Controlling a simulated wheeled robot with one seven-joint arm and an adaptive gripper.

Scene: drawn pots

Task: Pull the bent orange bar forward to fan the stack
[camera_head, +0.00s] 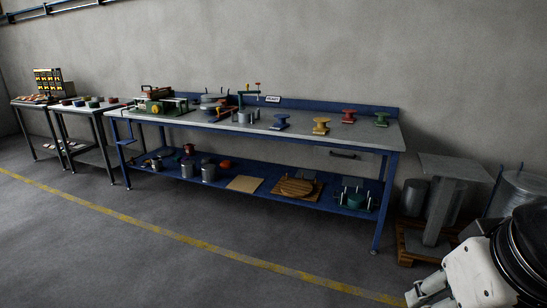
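A long blue workbench (345,133) stands against the wall, well away from me. On its top, left of the middle, is a stack of grey round plates (213,101). A small orange-brown bar (224,112) seems to stand beside the stack; it is too small to make out its bend or how it is fixed. Part of my white arm (480,272) shows in the bottom right corner, with a small pale end at its left. I cannot make out fingers there, and nothing of mine is near the bench top.
The lower shelf holds pots and boards. A grey pedestal (440,205) stands at right. The floor in front is clear.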

